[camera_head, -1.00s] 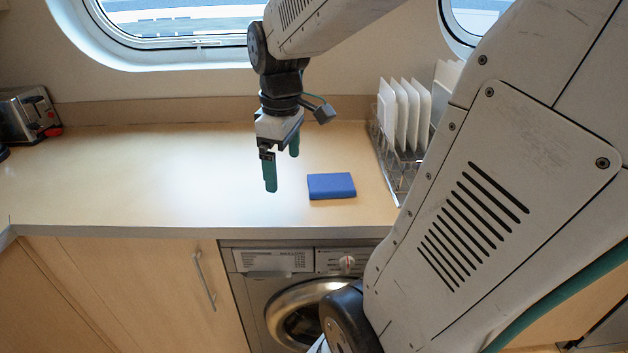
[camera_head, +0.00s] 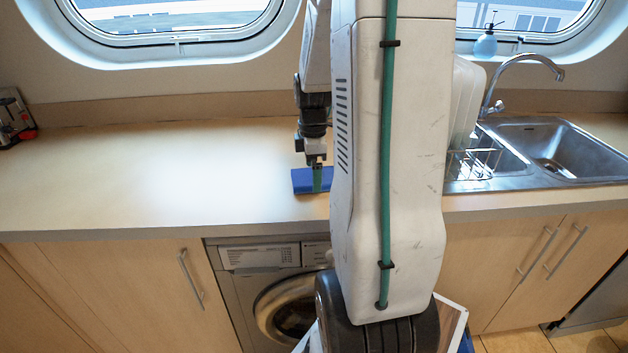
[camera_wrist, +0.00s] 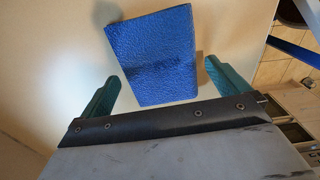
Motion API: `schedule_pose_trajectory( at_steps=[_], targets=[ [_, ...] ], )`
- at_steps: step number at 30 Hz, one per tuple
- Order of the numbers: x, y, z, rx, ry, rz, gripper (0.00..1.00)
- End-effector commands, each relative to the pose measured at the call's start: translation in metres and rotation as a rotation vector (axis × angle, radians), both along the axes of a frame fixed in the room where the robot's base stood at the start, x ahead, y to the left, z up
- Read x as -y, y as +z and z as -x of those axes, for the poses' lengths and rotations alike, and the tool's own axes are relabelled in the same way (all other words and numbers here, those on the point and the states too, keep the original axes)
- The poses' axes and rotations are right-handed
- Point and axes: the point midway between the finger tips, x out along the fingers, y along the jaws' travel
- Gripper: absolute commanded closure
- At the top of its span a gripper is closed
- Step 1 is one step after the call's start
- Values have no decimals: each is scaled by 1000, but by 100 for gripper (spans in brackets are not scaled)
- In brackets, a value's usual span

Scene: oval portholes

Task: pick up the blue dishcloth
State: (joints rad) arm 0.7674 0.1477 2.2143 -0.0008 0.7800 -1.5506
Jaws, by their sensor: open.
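The blue dishcloth (camera_head: 300,180) is a flat folded block on the wooden counter, above the washing machine. My arm hides its right part in the head view. In the wrist view the dishcloth (camera_wrist: 153,55) lies ahead of my gripper, with its near end reaching between the two green fingers. My gripper (camera_wrist: 160,85) is open, one finger on each side of the cloth, with a gap on both sides. In the head view my gripper (camera_head: 317,178) is over the cloth; I cannot tell its exact height above it.
A dish rack (camera_head: 476,160) with white plates stands to the right, partly behind my arm, beside the steel sink (camera_head: 560,150). A toaster (camera_head: 14,118) is at the far left. The counter (camera_head: 150,180) between is clear. The washing machine (camera_head: 262,290) is below the front edge.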

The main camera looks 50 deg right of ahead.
Motion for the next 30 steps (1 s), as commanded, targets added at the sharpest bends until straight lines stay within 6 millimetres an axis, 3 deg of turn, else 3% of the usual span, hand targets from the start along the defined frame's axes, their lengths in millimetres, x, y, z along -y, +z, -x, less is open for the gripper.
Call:
schedule_pose_trajectory(
  at_steps=[3, 11, 15, 25, 30],
  targets=[
    [0, -13, 0, -2, 0, -1, 0],
    [0, -15, 0, -1, 0, 1, 0],
    [0, -15, 0, -1, -1, 1, 36],
    [0, -11, -1, 0, -1, 1, 36],
    [1, 13, -1, 3, -1, 4, 36]
  ],
)
